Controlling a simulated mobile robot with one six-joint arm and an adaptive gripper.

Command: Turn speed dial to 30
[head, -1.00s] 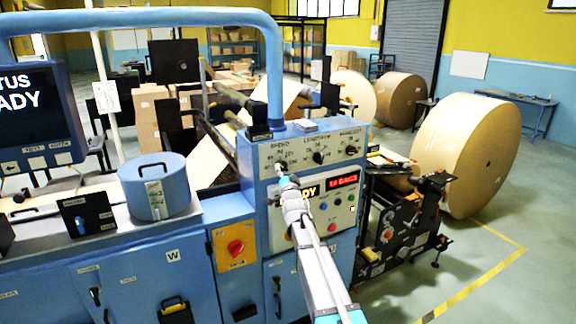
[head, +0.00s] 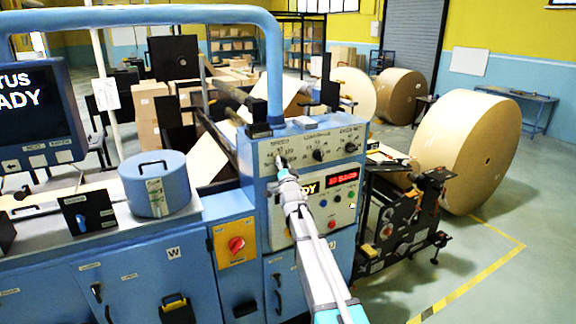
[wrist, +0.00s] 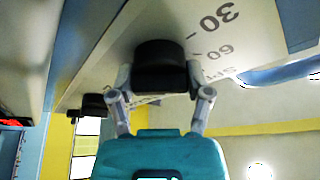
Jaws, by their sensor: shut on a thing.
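The speed dial is a small black knob at the left of the row of dials on the blue machine's sloped panel (head: 335,143). In the head view my gripper (head: 283,168) covers most of it. In the wrist view the black knob (wrist: 161,66) sits between the two fingers of my gripper (wrist: 163,88), which is shut on it. The printed marks 30 and 60 show upside down beside the knob in the wrist view. The knob's pointer is not visible, so its setting cannot be told.
Two more black dials, the middle one (head: 318,155) and the right one (head: 351,147), sit close beside it. A red display (head: 342,180) and coloured buttons lie below. A blue tube (head: 272,75) rises just behind the panel.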

